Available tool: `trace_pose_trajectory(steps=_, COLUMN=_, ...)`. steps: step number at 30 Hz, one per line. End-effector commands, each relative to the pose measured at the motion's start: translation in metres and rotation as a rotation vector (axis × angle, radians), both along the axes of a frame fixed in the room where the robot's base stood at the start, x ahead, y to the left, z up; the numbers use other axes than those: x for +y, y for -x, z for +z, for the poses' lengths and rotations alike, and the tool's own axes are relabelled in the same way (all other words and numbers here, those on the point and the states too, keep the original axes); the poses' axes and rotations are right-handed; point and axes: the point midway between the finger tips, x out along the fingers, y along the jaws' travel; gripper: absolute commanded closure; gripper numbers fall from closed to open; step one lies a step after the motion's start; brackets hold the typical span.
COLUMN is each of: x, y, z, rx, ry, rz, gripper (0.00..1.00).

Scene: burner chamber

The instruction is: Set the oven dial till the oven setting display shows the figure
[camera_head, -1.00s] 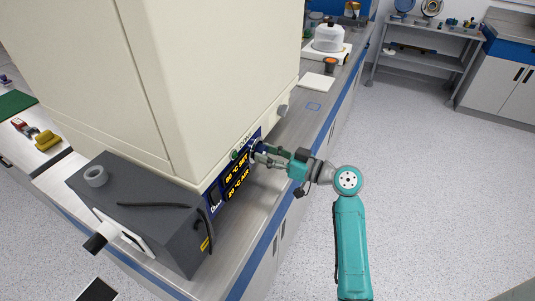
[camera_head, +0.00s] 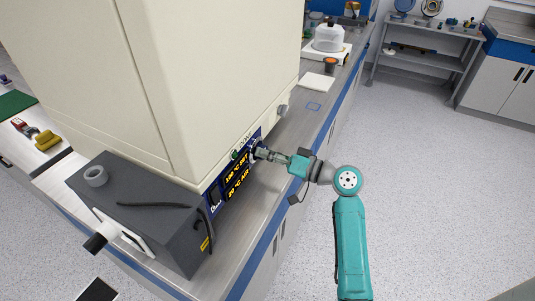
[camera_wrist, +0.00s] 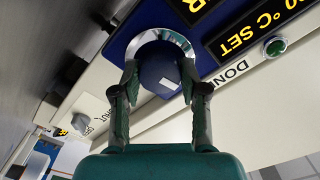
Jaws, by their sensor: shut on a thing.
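The oven is the big cream cabinet (camera_head: 215,75) on the bench. Its blue panel bears the oven setting display (camera_head: 236,177), which reads what looks like 100 °C SET in yellow; a second line below it reads about 20 °C AIR. In the wrist view the display (camera_wrist: 262,28) is upside down and partly cut off. The oven dial (camera_wrist: 160,72) is a dark blue knob with a pale mark on a silver ring. My gripper (camera_wrist: 160,85) has its fingers closed on both sides of the dial. In the head view my gripper (camera_head: 262,154) reaches the panel from the right.
A green DONE button or lamp (camera_wrist: 275,46) sits beside the display. A grey knob (camera_wrist: 82,123) with lettering is further along the cabinet. A dark grey box (camera_head: 140,215) stands left of the panel. The floor on the right is clear.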

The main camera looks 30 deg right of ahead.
Motion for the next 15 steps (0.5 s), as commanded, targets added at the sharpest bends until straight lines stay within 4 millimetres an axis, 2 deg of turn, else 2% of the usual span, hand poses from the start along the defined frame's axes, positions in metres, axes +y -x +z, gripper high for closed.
trace_pose_trajectory(steps=6, x=0.0002, y=-0.0001, z=-0.0001, rx=0.086, ry=-0.143, rz=0.000, gripper=0.91)
trace_pose_trajectory(steps=15, x=0.0001, y=-0.0002, z=0.0000, rx=0.162, ry=-0.268, rz=-0.001, gripper=0.91)
